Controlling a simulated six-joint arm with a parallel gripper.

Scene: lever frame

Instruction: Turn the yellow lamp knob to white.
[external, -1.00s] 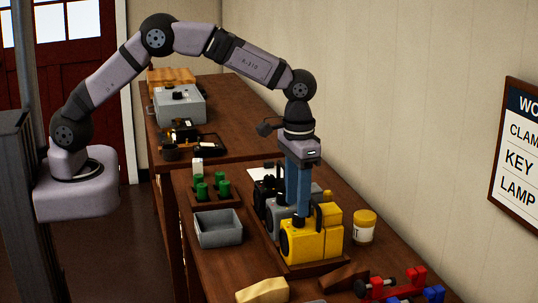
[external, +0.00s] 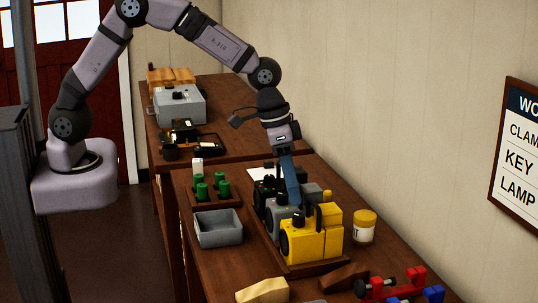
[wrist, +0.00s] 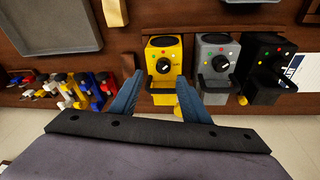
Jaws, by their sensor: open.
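The yellow lamp (external: 312,238) stands at the near end of a row of lamp boxes on the bench. In the wrist view the yellow lamp (wrist: 164,84) faces me, with a round black knob (wrist: 163,65) on its front and a black handle below. Small coloured dots sit around the knob; its exact setting is too small to read. My gripper (wrist: 158,82) is open and empty, its blue fingers on either side of the yellow lamp in the picture and apart from the knob. In the external view my gripper (external: 297,204) tilts above the row, near the grey lamp.
A grey lamp (wrist: 214,70) and a black lamp (wrist: 262,68) stand right of the yellow one in the wrist view. A grey tray (external: 218,228), green pegs (external: 201,190), a yellow-lidded jar (external: 364,226) and red and blue clamps (external: 405,288) lie around them.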

